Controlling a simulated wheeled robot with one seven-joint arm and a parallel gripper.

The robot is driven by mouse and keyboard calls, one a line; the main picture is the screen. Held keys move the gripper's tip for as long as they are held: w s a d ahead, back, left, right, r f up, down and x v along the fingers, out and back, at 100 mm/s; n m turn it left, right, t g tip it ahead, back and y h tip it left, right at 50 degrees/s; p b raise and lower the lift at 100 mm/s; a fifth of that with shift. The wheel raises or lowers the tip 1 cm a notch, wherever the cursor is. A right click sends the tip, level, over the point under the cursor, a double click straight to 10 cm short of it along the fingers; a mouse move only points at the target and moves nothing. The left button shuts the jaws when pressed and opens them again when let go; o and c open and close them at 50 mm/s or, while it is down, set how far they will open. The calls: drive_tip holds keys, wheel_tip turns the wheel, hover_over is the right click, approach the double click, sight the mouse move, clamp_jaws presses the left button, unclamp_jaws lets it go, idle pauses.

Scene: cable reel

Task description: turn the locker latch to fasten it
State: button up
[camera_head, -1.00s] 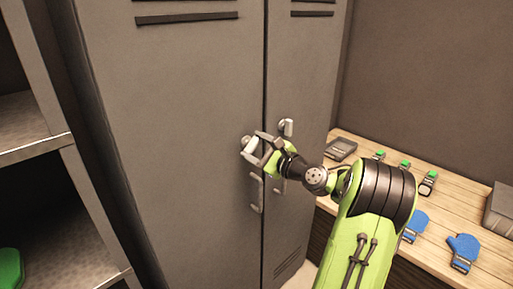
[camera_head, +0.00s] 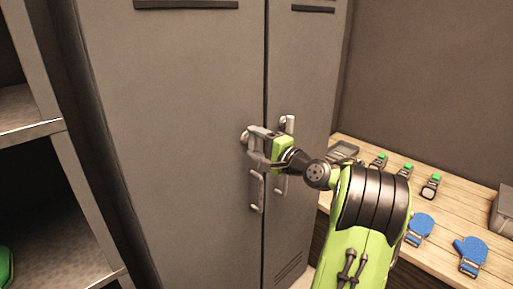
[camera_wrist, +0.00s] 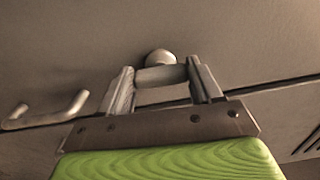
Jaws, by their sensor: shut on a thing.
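The grey locker (camera_head: 180,120) has two tall doors. On the left door a round latch hub (camera_head: 246,137) shows just left of my gripper (camera_head: 256,147). The wrist view shows the hub (camera_wrist: 160,57) and the pale latch lever (camera_wrist: 160,76) between my two fingers (camera_wrist: 162,85). The fingers are shut on the lever, touching it at both sides. In the head view the fingers hide most of the lever, so its exact angle cannot be told there. The right door's latch (camera_head: 289,124) stands upright, apart from my gripper.
Pull handles sit below the latches, on the left door (camera_head: 257,192) and right door (camera_head: 281,185). The left one passes close below my gripper. A wooden bench (camera_head: 375,205) at right holds blue mitts (camera_head: 470,254) and several green-topped items. Open shelves (camera_head: 40,130) stand at left.

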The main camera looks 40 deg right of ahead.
drive_tip(key=shift+n, duration=0.5)
drive_tip(key=o, duration=1.1)
drive_tip(key=shift+c, duration=0.2)
drive_tip(key=s, duration=1.5)
drive_tip(key=shift+s+d, duration=0.2)
drive_tip(key=shift+s, duration=0.2)
